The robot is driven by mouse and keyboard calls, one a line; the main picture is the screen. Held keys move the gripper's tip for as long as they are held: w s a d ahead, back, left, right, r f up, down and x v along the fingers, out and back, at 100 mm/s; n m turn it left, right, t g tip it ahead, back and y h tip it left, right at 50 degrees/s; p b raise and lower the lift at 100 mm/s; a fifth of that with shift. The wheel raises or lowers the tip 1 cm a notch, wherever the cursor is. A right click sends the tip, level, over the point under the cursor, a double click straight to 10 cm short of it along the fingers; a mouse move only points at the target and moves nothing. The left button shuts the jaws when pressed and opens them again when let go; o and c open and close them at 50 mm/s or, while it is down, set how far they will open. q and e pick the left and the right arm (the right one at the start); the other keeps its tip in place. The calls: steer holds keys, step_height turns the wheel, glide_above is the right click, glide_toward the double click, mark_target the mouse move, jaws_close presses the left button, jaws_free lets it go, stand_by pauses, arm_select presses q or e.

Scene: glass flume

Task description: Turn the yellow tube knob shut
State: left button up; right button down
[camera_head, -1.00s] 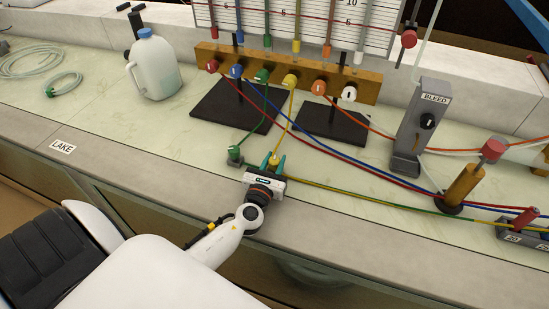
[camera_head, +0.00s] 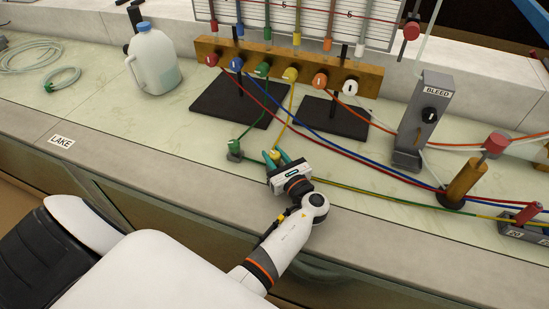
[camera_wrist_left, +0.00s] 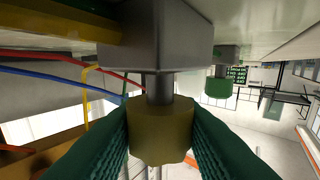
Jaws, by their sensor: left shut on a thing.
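The yellow tube knob (camera_head: 275,155) sits low on the bench near its front edge. In the left wrist view the yellow knob (camera_wrist_left: 160,135) hangs from a grey stem under a grey block (camera_wrist_left: 170,35). My left gripper (camera_head: 276,158) is shut on this knob, with a green finger on each side of it. The wrist reaches in from the front and right of the knob. Most of the knob is hidden by the fingers in the head view. My right gripper is not in view.
A green knob (camera_head: 234,149) stands just left. Coloured tubes run from the brass manifold (camera_head: 345,72) across the bench. The BLEED post (camera_head: 422,115), a brass post (camera_head: 461,186) and a jug (camera_head: 155,65) stand around. The front left of the bench is clear.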

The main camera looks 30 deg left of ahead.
arm_select(q)
steer(key=shift+n+g+y, duration=0.4)
steer(key=shift+n+g, duration=0.2)
steer(key=shift+g, duration=0.2)
steer(key=shift+r, duration=0.1)
steer(key=o, duration=1)
steer(key=shift+c, duration=0.2)
